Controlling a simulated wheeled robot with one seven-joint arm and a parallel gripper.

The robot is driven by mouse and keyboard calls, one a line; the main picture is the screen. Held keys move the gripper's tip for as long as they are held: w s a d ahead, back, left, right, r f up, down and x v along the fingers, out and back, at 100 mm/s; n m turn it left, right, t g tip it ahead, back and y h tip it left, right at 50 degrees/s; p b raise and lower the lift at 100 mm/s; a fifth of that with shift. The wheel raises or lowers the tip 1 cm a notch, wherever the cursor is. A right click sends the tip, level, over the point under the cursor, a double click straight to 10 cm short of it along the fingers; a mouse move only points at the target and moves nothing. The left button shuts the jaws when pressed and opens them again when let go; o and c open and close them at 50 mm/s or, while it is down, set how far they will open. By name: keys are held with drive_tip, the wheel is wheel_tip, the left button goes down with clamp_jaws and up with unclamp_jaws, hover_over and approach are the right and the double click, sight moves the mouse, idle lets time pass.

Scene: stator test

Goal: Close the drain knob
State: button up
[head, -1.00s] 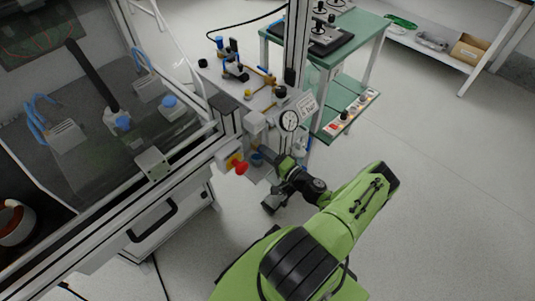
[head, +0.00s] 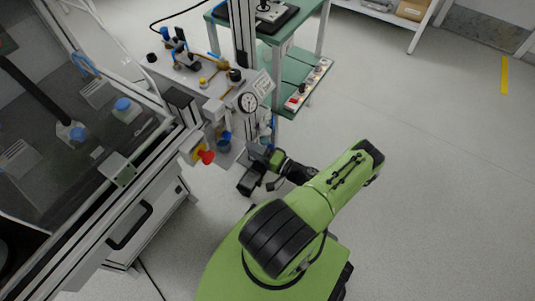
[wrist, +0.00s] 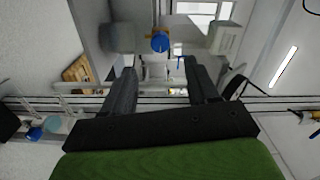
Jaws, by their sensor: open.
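In the wrist view, a round blue knob (wrist: 160,42) sits just beyond my fingertips and roughly between them in the picture. It looks like the drain knob, but no label shows and its turned position cannot be told. In the head view, a blue part (head: 224,141) hangs under the panel beside the pressure gauge; whether it is the same knob is unclear. My gripper (wrist: 158,68) is open, with nothing between its dark fingers. In the head view, my dark wrist is below the gauge panel and hides part of that area.
The round gauge (head: 248,102) is close above my wrist. A red and yellow emergency stop (head: 204,156) juts out to the left, on the glazed cabinet's edge. A green bench (head: 290,75) stands behind. The floor (head: 440,190) on the right is clear.

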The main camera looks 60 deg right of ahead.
drive_tip(key=s, duration=0.6)
drive_tip(key=shift+s, duration=0.35)
drive_tip(key=shift+d, duration=0.1)
